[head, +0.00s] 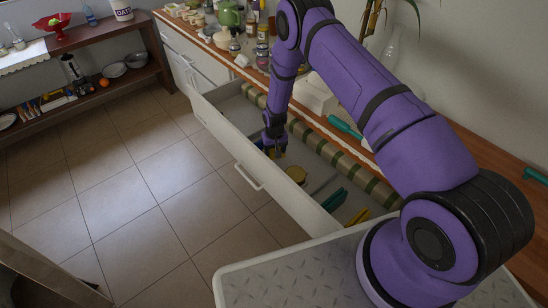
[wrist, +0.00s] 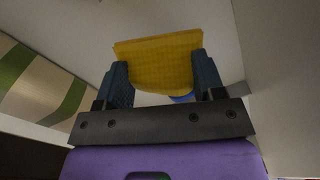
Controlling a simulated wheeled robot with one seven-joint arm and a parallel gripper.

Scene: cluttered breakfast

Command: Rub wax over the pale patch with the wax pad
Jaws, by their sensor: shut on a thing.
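My gripper (head: 272,150) is down inside the open drawer (head: 228,133) in the head view. In the wrist view my gripper (wrist: 160,85) is shut on a yellow pad (wrist: 158,58), which looks like the wax pad, held between its two dark blue fingers. A small bit of blue (wrist: 182,98) shows just beneath the pad. In the head view the pad is mostly hidden by the gripper. I cannot make out a pale patch in either view.
In the drawer lie a round tan thing (head: 296,174), a teal item (head: 335,200) and yellow items (head: 357,217). The wooden counter (head: 440,160) above is cluttered at the far end. The tiled floor (head: 130,200) is clear.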

